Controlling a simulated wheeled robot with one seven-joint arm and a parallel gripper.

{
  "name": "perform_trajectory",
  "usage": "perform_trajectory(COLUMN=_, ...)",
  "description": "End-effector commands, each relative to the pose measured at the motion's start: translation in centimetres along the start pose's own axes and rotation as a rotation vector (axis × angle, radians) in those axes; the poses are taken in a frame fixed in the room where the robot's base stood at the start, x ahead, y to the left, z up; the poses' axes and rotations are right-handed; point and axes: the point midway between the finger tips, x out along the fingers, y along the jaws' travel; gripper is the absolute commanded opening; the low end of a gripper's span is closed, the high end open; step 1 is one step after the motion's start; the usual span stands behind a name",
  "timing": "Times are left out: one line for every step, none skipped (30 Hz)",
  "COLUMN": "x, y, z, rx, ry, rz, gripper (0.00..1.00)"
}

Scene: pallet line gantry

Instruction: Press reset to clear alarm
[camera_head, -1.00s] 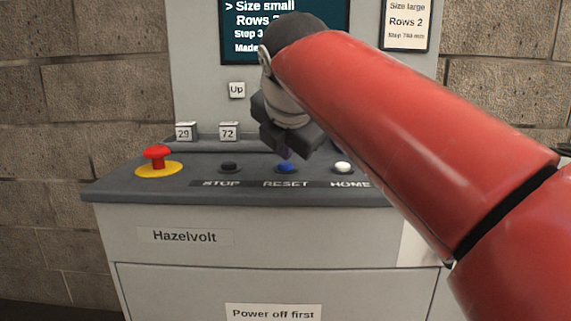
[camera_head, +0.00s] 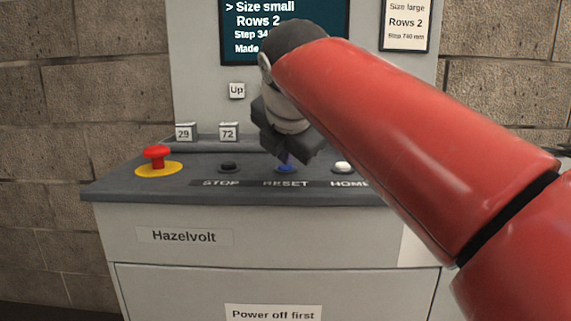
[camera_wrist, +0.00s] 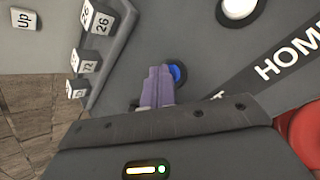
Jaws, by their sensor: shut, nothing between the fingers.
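The blue reset button (camera_head: 286,169) sits in a dark ring on the sloped console top, behind the RESET label (camera_head: 285,184). My gripper (camera_head: 284,161) is shut and empty, pointing down at the button, with its tips overlapping the button in the head view. In the wrist view the shut purple fingers (camera_wrist: 158,86) cover part of the blue button (camera_wrist: 177,74), and some blue shows beside them. I cannot tell whether the tips touch it.
A black stop button (camera_head: 229,167) and a red mushroom button (camera_head: 157,157) on a yellow base lie left of reset. The white home button (camera_head: 343,167) is to the right. A dark screen (camera_head: 284,30) and an "Up" label (camera_head: 237,90) are above.

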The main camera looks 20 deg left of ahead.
Motion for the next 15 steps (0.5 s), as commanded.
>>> perform_trajectory(x=0.1, y=0.0, z=0.0, rx=0.0, ry=0.001, rz=-0.001, gripper=0.0)
perform_trajectory(x=0.1, y=0.0, z=0.0, rx=0.0, ry=0.001, rz=-0.001, gripper=0.0)
perform_trajectory(x=0.0, y=0.0, z=0.0, rx=0.0, ry=0.001, rz=-0.001, gripper=0.0)
perform_trajectory(x=0.0, y=0.0, z=0.0, rx=0.0, ry=0.001, rz=-0.001, gripper=0.0)
perform_trajectory(x=0.0, y=0.1, z=0.0, rx=0.0, ry=0.001, rz=-0.002, gripper=0.0)
perform_trajectory(x=-0.1, y=0.1, z=0.1, rx=0.0, ry=0.001, rz=-0.002, gripper=0.0)
perform_trajectory(x=-0.2, y=0.2, z=0.2, rx=0.0, ry=0.001, rz=-0.002, gripper=0.0)
perform_trajectory(x=-0.3, y=0.3, z=0.2, rx=0.0, ry=0.001, rz=-0.001, gripper=0.0)
perform_trajectory(x=-0.5, y=0.4, z=0.4, rx=0.0, ry=0.001, rz=-0.001, gripper=0.0)
perform_trajectory(x=-0.6, y=0.5, z=0.5, rx=0.0, ry=0.001, rz=-0.001, gripper=0.0)
perform_trajectory(x=-0.7, y=0.6, z=0.6, rx=0.0, ry=0.001, rz=-0.001, gripper=0.0)
perform_trajectory(x=-0.9, y=0.7, z=0.7, rx=0.0, ry=0.001, rz=-0.001, gripper=0.0)
perform_trajectory(x=-1.0, y=0.8, z=0.8, rx=0.0, ry=0.0, rz=-0.001, gripper=0.0)
perform_trajectory(x=-1.1, y=0.8, z=0.8, rx=0.0, ry=0.0, rz=-0.001, gripper=0.0)
perform_trajectory(x=-1.2, y=0.9, z=0.9, rx=0.0, ry=0.0, rz=-0.001, gripper=0.0)
